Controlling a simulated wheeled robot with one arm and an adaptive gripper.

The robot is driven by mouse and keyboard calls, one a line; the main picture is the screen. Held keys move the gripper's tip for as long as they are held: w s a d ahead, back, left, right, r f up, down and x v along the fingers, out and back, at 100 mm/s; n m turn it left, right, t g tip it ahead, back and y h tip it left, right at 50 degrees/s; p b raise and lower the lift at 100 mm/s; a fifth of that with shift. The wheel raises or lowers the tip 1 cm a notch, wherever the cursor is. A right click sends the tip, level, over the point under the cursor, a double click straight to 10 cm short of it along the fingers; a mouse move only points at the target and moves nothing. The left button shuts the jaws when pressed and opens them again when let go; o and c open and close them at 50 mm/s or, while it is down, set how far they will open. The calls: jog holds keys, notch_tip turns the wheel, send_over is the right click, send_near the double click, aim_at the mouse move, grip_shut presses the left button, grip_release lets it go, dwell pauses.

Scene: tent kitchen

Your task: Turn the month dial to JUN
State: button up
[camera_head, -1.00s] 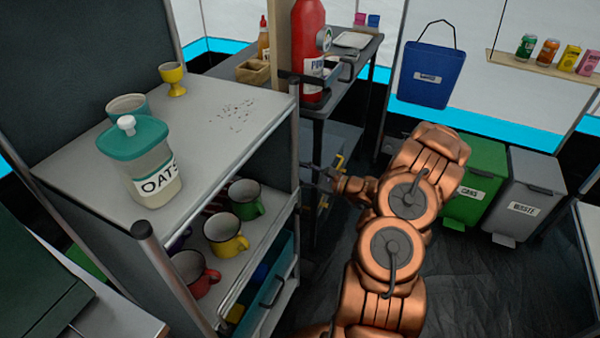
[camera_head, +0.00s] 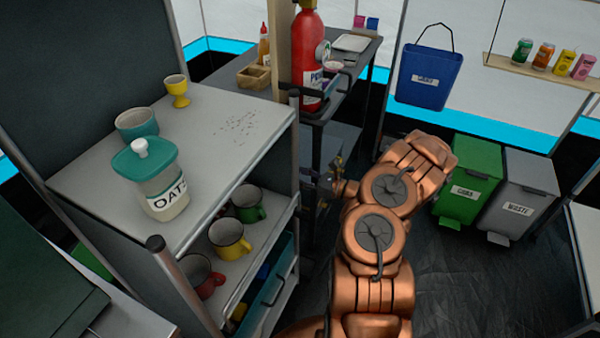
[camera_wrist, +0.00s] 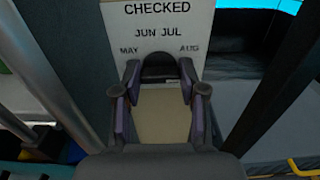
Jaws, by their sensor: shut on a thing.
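The month dial (camera_wrist: 158,59) shows in the wrist view as a dark rounded knob on a pale panel (camera_wrist: 115,38). The panel reads CHECKED at the top, with MAY, JUN, JUL and AUG in an arc above the dial. My gripper (camera_wrist: 159,74) has one finger on each side of the dial and is shut on it. The fingers hide the dial's sides, and I cannot tell which month it points to. In the head view my gripper (camera_head: 328,182) is small and dark beside the shelf's right post; the dial cannot be made out there.
A grey shelf unit (camera_head: 215,110) stands at left, with an oats jar (camera_head: 155,180) on top and mugs (camera_head: 230,238) below. A red extinguisher (camera_head: 308,60) stands behind. Bins (camera_head: 465,185) are at right. In the wrist view, dark posts (camera_wrist: 285,80) flank the panel.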

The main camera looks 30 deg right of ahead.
jog(key=shift+m, duration=0.8)
jog(key=shift+p, duration=0.3)
jog(key=o, duration=1.1)
jog(key=shift+o, duration=0.2)
jog(key=v, duration=1.2)
